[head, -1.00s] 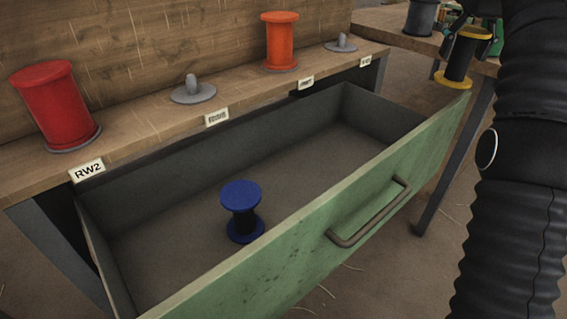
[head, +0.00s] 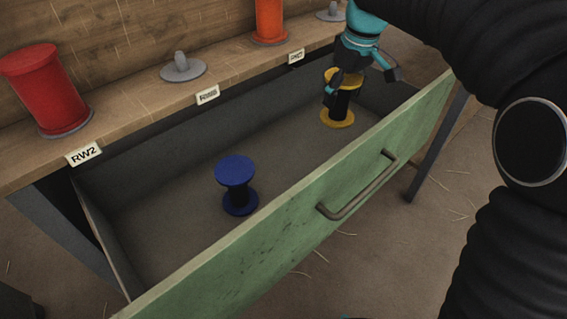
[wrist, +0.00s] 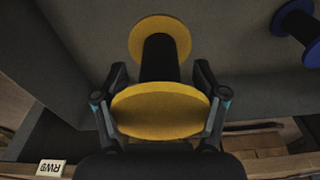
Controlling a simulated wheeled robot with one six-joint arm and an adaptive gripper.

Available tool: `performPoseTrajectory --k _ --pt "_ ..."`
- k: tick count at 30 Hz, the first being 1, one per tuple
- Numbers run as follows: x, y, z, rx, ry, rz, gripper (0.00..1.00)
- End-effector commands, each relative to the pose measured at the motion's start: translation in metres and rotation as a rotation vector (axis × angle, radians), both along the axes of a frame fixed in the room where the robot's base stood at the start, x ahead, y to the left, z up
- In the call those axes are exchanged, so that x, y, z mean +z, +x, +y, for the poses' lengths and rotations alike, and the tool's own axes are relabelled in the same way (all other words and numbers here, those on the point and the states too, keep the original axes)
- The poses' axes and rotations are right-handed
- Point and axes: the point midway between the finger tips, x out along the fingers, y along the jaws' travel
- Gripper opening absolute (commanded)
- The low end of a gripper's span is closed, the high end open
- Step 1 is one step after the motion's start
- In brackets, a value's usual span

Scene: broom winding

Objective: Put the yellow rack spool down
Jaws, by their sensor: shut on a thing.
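The yellow rack spool (head: 337,118) has yellow flanges and a black core. In the head view it is upright inside the right part of the open drawer (head: 250,285). My gripper (head: 362,84) comes from above and is shut on the spool near its upper flange. In the wrist view my gripper's fingers (wrist: 160,84) flank the spool's near yellow flange (wrist: 160,112), and the far flange lies beyond the black core. I cannot tell whether the lower flange touches the drawer floor.
A blue spool (head: 236,184) stands in the drawer, left of the yellow one. A red spool (head: 44,90), an empty peg (head: 182,68), an orange spool (head: 269,20) and another peg (head: 331,12) line the shelf behind. Bare drawer floor lies between the blue and yellow spools.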

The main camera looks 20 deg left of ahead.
Motion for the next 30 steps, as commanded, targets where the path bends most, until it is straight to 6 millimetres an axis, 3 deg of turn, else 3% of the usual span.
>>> performPoseTrajectory --k 3,6,15,22,30 --pt "-0.009 -0.018 0.017 0.066 -0.001 0.000 0.06" --pt "-0.019 -0.024 0.022 0.086 -0.001 0.001 0.06" --pt "-0.068 -0.024 0.022 0.087 -0.001 0.001 0.06" --pt "-0.083 -0.024 0.022 0.086 0.000 0.001 0.06" --pt "-0.113 -0.024 0.022 0.086 0.000 0.001 0.06"
